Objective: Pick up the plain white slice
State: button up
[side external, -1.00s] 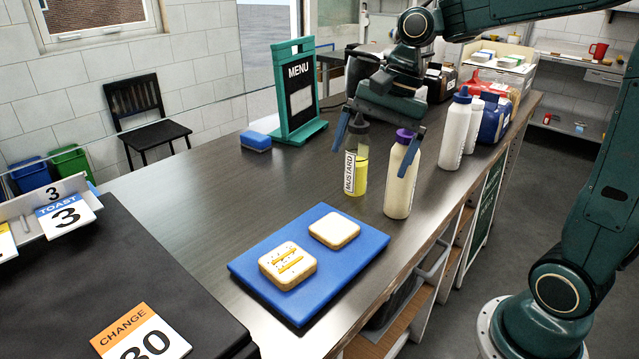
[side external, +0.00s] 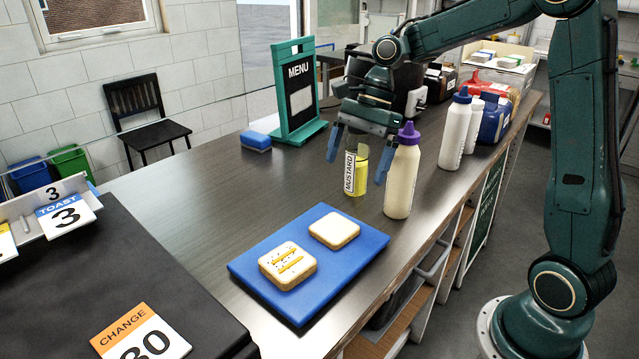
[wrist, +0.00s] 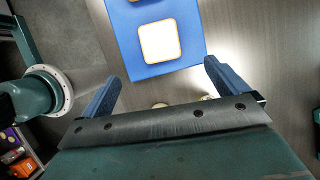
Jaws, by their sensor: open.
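The plain white slice (side external: 334,230) lies flat on the blue board (side external: 300,312), on its far right part. My gripper (side external: 358,168) is open and empty. It is above the counter beyond the board, near the mustard bottle (side external: 361,178), and apart from the slice. The fingers (wrist: 160,87) are spread wide in the wrist view.
A cream bottle with a purple cap (side external: 402,180) stands right of the mustard bottle. White bottles (side external: 454,135) stand farther back. A menu stand (side external: 299,92) and blue sponge (side external: 255,141) stand at the back left. The counter (side external: 200,205) left of the board is clear.

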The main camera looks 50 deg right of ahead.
send_near(335, 227)
jog(key=x, duration=0.2)
jog(key=shift+a+f, duration=0.15)
jog(key=shift+f, duration=0.2)
jog(key=shift+x, duration=2.6)
jog(key=c, duration=1.1)
jog(key=shift+o, duration=0.2)
notch_tip(335, 227, up, 10)
